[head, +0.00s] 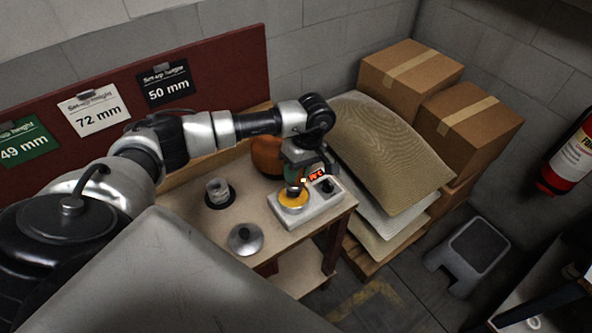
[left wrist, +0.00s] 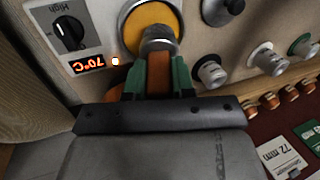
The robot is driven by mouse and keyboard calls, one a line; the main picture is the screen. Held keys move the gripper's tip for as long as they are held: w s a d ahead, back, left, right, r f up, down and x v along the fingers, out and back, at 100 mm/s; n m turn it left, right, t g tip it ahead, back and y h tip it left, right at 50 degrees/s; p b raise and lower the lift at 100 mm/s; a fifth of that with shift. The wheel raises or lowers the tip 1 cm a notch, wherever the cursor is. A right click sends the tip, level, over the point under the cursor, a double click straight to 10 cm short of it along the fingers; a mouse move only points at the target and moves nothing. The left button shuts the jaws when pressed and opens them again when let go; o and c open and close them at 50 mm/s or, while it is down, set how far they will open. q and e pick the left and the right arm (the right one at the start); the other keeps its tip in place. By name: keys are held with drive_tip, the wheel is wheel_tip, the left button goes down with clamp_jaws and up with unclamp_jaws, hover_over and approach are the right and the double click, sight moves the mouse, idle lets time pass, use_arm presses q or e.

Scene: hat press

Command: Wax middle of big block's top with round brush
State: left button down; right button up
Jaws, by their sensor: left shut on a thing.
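My left gripper (head: 296,174) is over the wax warmer at the table's right end. In the left wrist view its green fingers (left wrist: 157,84) are shut on the orange-brown handle of the round brush (left wrist: 158,70). The brush's metal collar is at the front edge of the round pot of yellow wax (left wrist: 151,27). I cannot tell whether the bristles touch the wax. The wax (head: 293,197) also shows under the gripper in the head view. A rounded orange-brown form (head: 266,154), perhaps the big block, stands behind the gripper, partly hidden. My right gripper is not in view.
The warmer (head: 318,208) has a dial and a red 70°C display. A small cup-like item (head: 217,189) and a round metal lid-like piece (head: 245,239) are on the table (head: 178,203). Stacked sacks (head: 388,150) and boxes (head: 410,78) stand to the right.

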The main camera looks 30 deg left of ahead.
use_arm(q)
drive_tip(key=shift+f+b, duration=0.65)
idle(0.6)
drive_tip(key=shift+s, duration=0.1)
idle(1.6)
drive_tip(key=shift+r+p, duration=1.6)
drive_tip(key=shift+r, duration=1.95)
drive_tip(key=s+d+r+m+t+y, duration=0.2)
drive_tip(key=s+d+r+m, duration=0.3)
drive_tip(key=s+d+m, duration=0.4)
drive_tip(key=m+t+b, duration=0.1)
drive_tip(key=m, duration=0.4)
drive_tip(key=shift+s+d, duration=0.35)
drive_tip(key=shift+s, duration=0.05)
